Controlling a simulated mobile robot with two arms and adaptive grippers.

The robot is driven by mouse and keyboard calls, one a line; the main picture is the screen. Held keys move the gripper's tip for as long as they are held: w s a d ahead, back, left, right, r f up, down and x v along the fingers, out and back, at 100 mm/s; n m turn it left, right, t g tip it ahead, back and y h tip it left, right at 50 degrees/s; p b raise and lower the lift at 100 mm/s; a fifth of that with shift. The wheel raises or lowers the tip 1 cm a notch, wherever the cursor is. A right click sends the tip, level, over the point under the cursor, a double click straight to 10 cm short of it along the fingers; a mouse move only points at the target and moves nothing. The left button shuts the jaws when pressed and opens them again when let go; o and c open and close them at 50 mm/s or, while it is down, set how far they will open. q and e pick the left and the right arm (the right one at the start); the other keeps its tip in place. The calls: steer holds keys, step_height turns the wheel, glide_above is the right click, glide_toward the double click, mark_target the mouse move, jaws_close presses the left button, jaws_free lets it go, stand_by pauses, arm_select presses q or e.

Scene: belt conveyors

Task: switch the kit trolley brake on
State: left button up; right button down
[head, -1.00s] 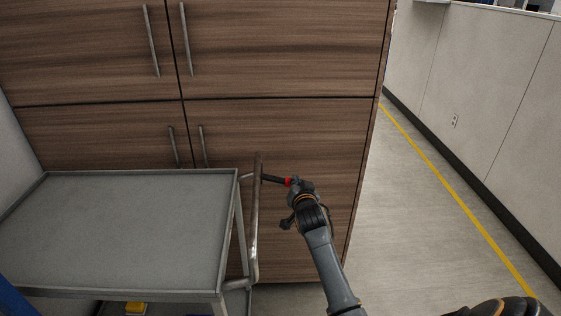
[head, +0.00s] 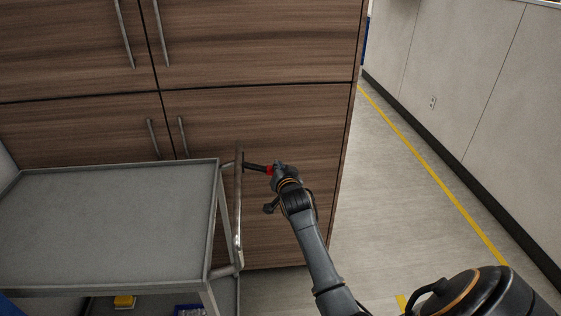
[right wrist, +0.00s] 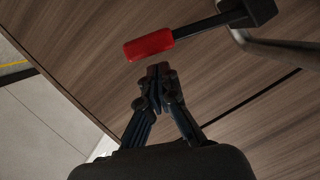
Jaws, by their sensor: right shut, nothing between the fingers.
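The kit trolley (head: 214,215) is grey metal with a flat top and a bent tube handle (head: 239,210) at its right end. A black brake lever (head: 254,167) with a red grip (head: 270,170) sticks out to the right from the top of the handle. In the right wrist view the red grip (right wrist: 149,45) lies just past my fingertips. My right gripper (right wrist: 158,72) is shut and empty, close to the red grip; I cannot tell whether it touches. In the head view my right gripper (head: 279,171) partly covers the grip's end. My left gripper is not in view.
A wood-fronted cabinet (head: 250,120) with bar handles stands close behind the trolley and lever. Open floor (head: 385,200) with a yellow line lies to the right, up to a pale wall (head: 450,80). A yellow item (head: 124,302) and a blue bin (head: 188,311) sit low under the trolley top.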

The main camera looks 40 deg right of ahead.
steer(key=s+a+r, duration=0.3)
steer(key=s+r, duration=0.2)
steer(key=s, duration=0.4)
steer(key=shift+s+a, duration=0.25)
steer(key=shift+f, duration=0.1)
